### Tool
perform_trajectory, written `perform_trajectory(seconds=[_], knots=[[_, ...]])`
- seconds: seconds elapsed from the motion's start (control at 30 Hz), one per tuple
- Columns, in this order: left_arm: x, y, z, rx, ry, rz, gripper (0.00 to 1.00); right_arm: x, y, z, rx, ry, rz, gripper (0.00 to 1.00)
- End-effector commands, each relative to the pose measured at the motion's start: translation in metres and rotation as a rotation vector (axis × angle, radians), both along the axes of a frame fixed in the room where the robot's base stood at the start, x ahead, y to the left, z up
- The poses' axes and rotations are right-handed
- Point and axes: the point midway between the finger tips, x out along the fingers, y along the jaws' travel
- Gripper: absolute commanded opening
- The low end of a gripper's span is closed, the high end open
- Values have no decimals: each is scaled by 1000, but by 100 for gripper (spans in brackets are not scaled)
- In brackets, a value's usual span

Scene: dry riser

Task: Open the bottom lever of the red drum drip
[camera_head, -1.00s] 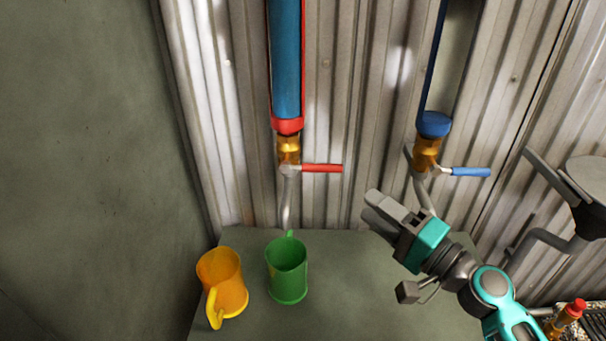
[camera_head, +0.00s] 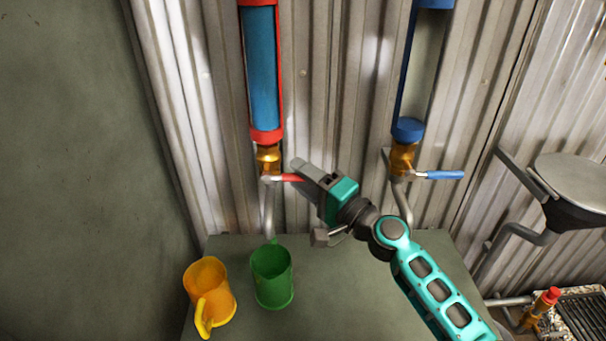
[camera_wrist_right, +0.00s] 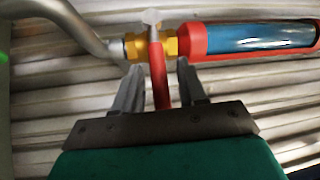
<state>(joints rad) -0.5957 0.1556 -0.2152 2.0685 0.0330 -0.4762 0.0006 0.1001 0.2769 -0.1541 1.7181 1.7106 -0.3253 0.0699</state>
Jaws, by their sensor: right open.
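The red drum drip (camera_head: 264,75) is a clear tube of blue liquid with red caps on the corrugated wall. Its brass valve (camera_head: 267,158) is below it, with a red lever (camera_head: 290,178) pointing right. A grey outlet pipe runs down from it. My right gripper (camera_head: 302,172) is at the lever and hides its outer part. In the right wrist view my right gripper (camera_wrist_right: 157,85) is open, with the red lever (camera_wrist_right: 158,75) between its two fingers. Gaps show on both sides of the lever. My left gripper is not in view.
A blue-capped tube (camera_head: 408,130) with a blue lever (camera_head: 444,175) hangs to the right. A green mug (camera_head: 272,278) and a yellow mug (camera_head: 210,290) stand on the grey counter (camera_head: 345,300) below. A round grey seat-like disc (camera_head: 575,178) is at the right.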

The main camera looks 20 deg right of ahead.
Motion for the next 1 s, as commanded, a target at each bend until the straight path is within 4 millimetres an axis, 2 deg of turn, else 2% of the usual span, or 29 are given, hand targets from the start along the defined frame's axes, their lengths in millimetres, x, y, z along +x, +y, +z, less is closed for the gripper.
perform_trajectory(seconds=[0.27,0.7,1.0], knots=[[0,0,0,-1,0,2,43,2,1,0,0,1,0,41],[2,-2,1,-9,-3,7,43,1,1,0,0,1,0,1],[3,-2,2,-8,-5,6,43,1,1,0,0,1,0,0]])
